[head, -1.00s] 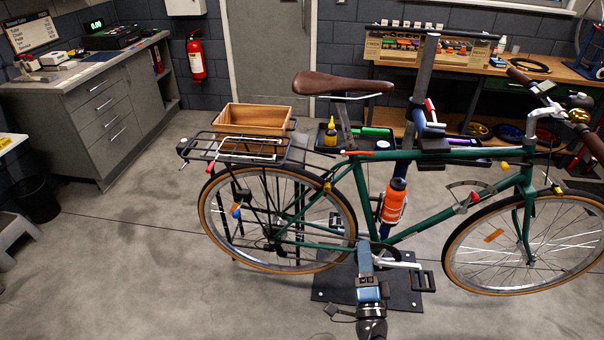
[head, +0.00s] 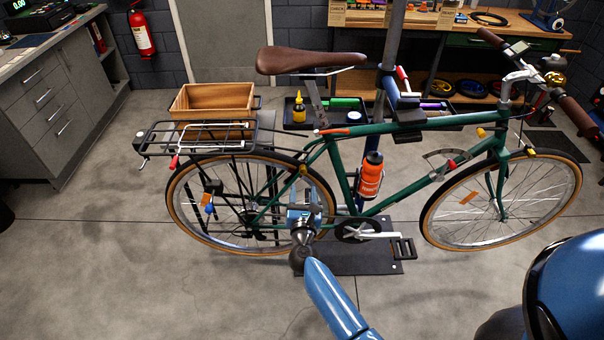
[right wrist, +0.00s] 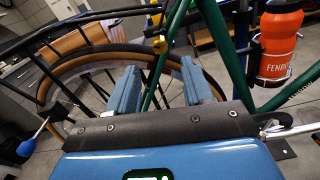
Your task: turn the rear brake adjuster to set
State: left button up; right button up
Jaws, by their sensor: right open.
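The green bicycle (head: 330,150) is held upright with its rear wheel (head: 180,225) at the left. A small yellow piece (head: 303,169) sits on the frame near the upper right of the rear wheel. It also shows in the right wrist view (right wrist: 158,44), beyond the fingers. I cannot tell for sure whether it is the rear brake adjuster. My right gripper (head: 304,197) is below it, in front of the wheel's right part. My left gripper is out of view.
An orange bottle (head: 371,175), crank and pedal (head: 403,248) lie right of the gripper. A black rack (head: 195,135) with a red piece (head: 174,161) is above the rear wheel; a blue-tipped piece (head: 210,208) hangs beside it. A wooden box (head: 212,101) stands behind. The floor in front is mostly clear.

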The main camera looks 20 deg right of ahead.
aim_at(303, 173)
jog(key=x, duration=0.6)
jog(key=shift+w+d, duration=0.1)
jog(key=shift+w, duration=0.05)
jog(key=shift+b+x, duration=0.3)
jog(key=shift+x, duration=0.65)
jog(key=shift+c, duration=0.8)
grip_shut()
jog(key=shift+n, duration=0.3)
